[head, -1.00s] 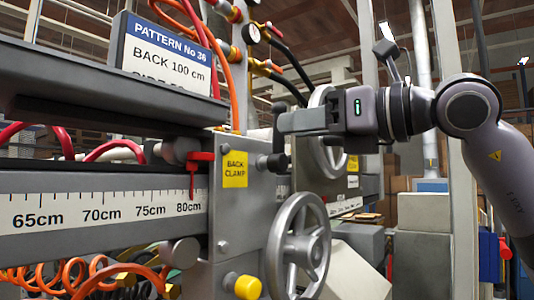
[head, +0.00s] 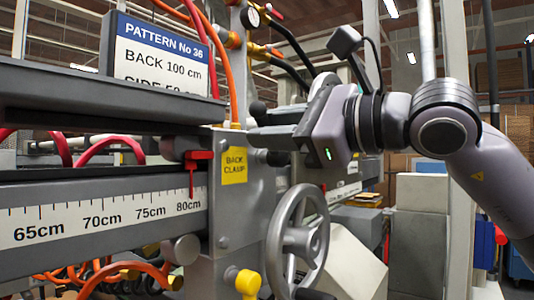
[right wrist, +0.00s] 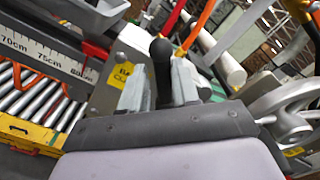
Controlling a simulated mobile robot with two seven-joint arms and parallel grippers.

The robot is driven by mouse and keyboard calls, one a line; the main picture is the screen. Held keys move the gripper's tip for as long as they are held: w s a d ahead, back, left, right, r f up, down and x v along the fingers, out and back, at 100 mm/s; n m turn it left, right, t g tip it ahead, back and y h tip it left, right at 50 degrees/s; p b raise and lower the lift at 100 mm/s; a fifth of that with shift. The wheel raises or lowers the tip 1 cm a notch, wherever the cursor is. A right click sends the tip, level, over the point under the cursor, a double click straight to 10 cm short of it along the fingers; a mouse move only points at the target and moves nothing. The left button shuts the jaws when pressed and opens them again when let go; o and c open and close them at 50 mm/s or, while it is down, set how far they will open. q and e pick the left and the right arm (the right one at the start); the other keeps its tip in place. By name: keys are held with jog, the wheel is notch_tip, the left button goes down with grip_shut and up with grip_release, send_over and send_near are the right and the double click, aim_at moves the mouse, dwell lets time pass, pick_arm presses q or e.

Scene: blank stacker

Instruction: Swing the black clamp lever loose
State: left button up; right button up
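The black clamp lever has a round knob (head: 257,108) and a dark hub (head: 275,158) on the grey clamp housing, right of the yellow BACK CLAMP label (head: 234,165). My right gripper (head: 258,137) reaches in from the right across the lever, its fingers at the shaft below the knob. In the right wrist view the black lever (right wrist: 161,52) stands between the two grey fingers of my right gripper (right wrist: 160,88), which sit close on both sides of it. The shaft's lower part is hidden by the gripper. My left gripper is not in view.
A grey handwheel (head: 300,240) stands just below and right of the lever. A yellow knob (head: 248,282) is under the housing. A red pointer (head: 193,170) sits on the cm scale (head: 100,215) at the left. Hoses (head: 232,75) run above the housing.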

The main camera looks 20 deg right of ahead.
jog(key=n, duration=0.1)
jog(key=f+n+b, duration=0.1)
jog(key=a+f+n, duration=0.1)
jog(key=n, duration=0.1)
jog(key=shift+s, duration=0.35)
jog(key=n, duration=0.1)
jog(key=f+n+b, duration=0.1)
jog(key=n, duration=0.1)
jog(key=shift+s+a+f+n, duration=0.15)
jog(key=shift+f+n, duration=0.1)
jog(key=shift+n, duration=0.15)
jog(key=shift+r, duration=0.1)
jog(key=b+v, duration=0.3)
jog(key=v, duration=0.6)
